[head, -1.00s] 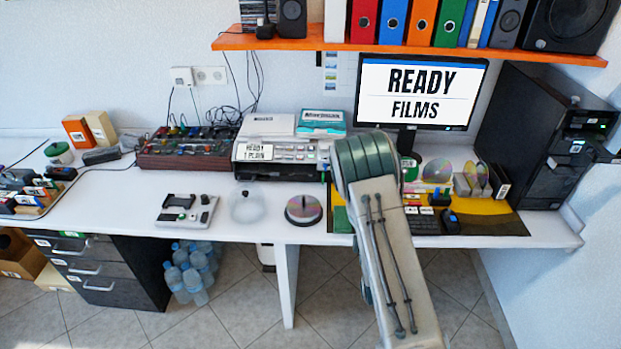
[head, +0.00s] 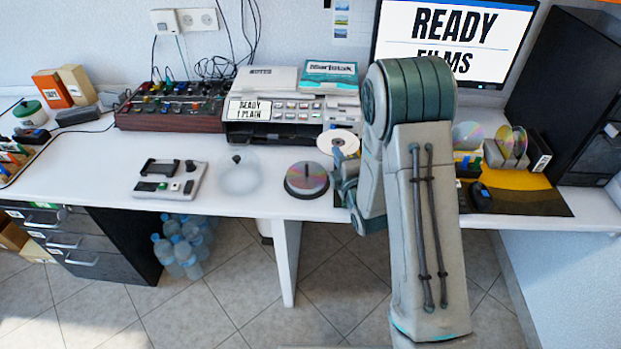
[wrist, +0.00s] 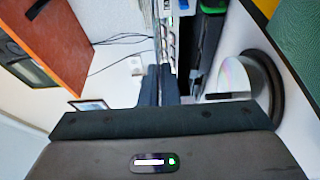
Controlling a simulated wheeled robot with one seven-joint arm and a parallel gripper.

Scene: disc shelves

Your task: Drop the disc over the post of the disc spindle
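A white-faced disc (head: 338,142) with a central hole lies about level at my gripper's tip in the head view, in front of the printer. My gripper (head: 337,160) seems shut on its edge. In the wrist view the fingers (wrist: 160,85) are close together, and the disc is edge-on and hard to make out. The disc spindle (head: 306,180), a dark round base with shiny discs, stands left of and nearer than the held disc. It also shows in the wrist view (wrist: 277,92), to the fingers' right, which is below them.
A clear round cover (head: 238,175) stands left of the spindle, with a grey device (head: 170,180) beyond it. The printer (head: 285,108) is close behind. Discs in a rack (head: 510,145) stand to the right.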

